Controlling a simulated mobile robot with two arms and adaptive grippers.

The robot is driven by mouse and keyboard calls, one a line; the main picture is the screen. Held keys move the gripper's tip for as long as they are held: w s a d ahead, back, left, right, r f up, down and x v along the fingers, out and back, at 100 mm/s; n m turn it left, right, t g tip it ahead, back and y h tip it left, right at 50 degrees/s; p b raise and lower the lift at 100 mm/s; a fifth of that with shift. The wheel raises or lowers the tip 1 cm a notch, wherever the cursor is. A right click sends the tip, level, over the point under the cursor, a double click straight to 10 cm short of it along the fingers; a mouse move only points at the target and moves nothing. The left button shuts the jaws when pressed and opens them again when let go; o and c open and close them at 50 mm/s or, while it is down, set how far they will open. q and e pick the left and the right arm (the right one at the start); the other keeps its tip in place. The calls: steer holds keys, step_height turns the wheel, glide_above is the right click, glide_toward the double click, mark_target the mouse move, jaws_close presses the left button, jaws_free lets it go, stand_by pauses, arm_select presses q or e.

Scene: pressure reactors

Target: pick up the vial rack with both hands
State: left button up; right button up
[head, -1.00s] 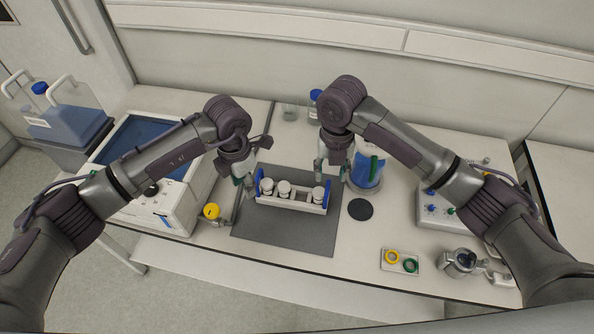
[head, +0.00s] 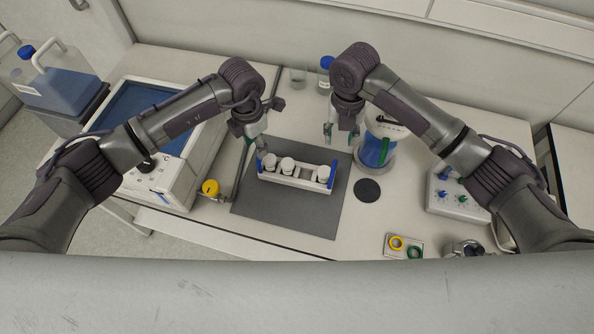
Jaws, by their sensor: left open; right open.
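The vial rack (head: 296,183) is a white tray with blue end pieces. It stands on the dark grey mat (head: 270,217) and holds three white-capped vials (head: 287,166), two towards the left and one at the right. My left gripper (head: 256,147) is open, above and just behind the rack's left end. My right gripper (head: 341,136) is open, behind and above the right end, apart from it. Neither gripper holds the rack.
A blue-filled vessel (head: 374,150) stands close to the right gripper, with a black disc (head: 367,190) in front. A blue bath (head: 148,107) is at left, beside a yellow knob (head: 210,188). A control box (head: 457,197) and small ring tray (head: 391,254) are at right.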

mark_target(258, 160)
arm_select(q)
step_height(258, 160, down, 10)
steer(key=shift+s+f, duration=0.1)
steer(key=shift+s, duration=0.05)
arm_select(e)
step_height(258, 160, down, 10)
steer(key=shift+s+a+f, duration=0.1)
steer(key=shift+s, duration=0.05)
steer(key=shift+c, duration=0.2)
arm_select(q)
jaws_close()
arm_select(e)
jaws_close()
